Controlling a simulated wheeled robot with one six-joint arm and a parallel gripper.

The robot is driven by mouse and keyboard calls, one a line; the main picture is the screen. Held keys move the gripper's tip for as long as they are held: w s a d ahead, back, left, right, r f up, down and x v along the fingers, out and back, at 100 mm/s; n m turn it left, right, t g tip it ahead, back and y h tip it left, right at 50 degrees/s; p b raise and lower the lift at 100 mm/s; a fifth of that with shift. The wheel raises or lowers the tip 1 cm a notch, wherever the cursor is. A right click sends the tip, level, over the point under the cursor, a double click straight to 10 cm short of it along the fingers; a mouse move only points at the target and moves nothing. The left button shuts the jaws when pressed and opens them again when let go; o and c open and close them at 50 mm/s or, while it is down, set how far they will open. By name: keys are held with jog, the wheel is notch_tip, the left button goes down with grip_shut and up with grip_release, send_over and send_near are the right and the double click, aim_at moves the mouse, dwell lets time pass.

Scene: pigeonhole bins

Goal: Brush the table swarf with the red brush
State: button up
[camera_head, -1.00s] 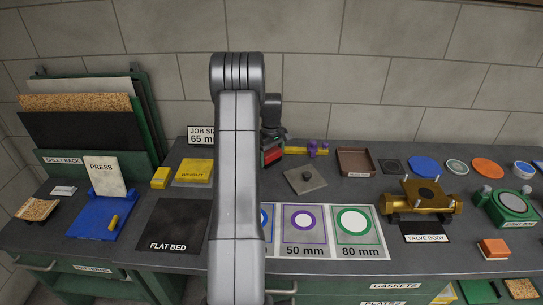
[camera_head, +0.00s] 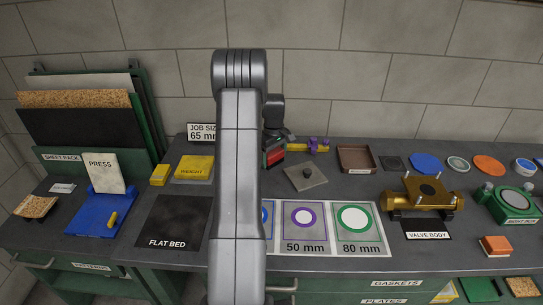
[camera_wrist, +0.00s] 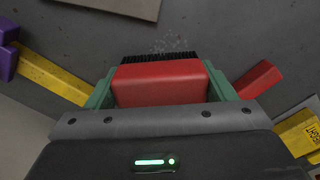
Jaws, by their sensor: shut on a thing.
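The red brush (camera_wrist: 160,82) is a red block with a row of black bristles along its far edge. My gripper (camera_wrist: 162,92) is shut on it, with a green finger on each side. In the head view my gripper (camera_head: 273,150) is partly hidden behind my arm, over the back of the table, with a bit of red showing. The swarf (camera_wrist: 174,45) shows in the wrist view as a small patch of thin pale curls on the dark grey table, right beside the bristles. I cannot tell whether the bristles touch the table.
A yellow bar with purple parts (camera_head: 318,146) lies right of my gripper. A grey plate with a knob (camera_head: 306,178) and a brown tray (camera_head: 357,158) are near. A yellow weight (camera_head: 193,169) is at left. A red bar (camera_wrist: 258,79) lies beside the right finger.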

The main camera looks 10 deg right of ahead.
jog(key=shift+s+d, duration=0.25)
jog(key=shift+s, duration=0.25)
jog(key=shift+w+a+f, duration=0.1)
jog(key=shift+w+a, duration=0.2)
jog(key=shift+w, duration=0.2)
jog(key=shift+w+a, duration=0.25)
jog(key=shift+w, duration=0.25)
jog(key=shift+s+d, duration=0.3)
jog(key=shift+s, duration=0.25)
jog(key=shift+s+d, duration=0.25)
jog(key=shift+s, duration=0.25)
jog(key=shift+w+a, duration=0.45)
jog(key=shift+w, duration=0.4)
jog(key=shift+w+a, duration=0.1)
jog(key=shift+w, duration=0.1)
jog(key=shift+s+d, duration=0.3)
jog(key=shift+s, duration=0.25)
jog(key=shift+s+d, duration=0.25)
jog(key=shift+s, duration=0.25)
jog(key=shift+w+a+f, duration=0.1)
jog(key=shift+w+a, duration=0.2)
jog(key=shift+w, duration=0.2)
jog(key=shift+w+a, duration=0.3)
jog(key=shift+w, duration=0.2)
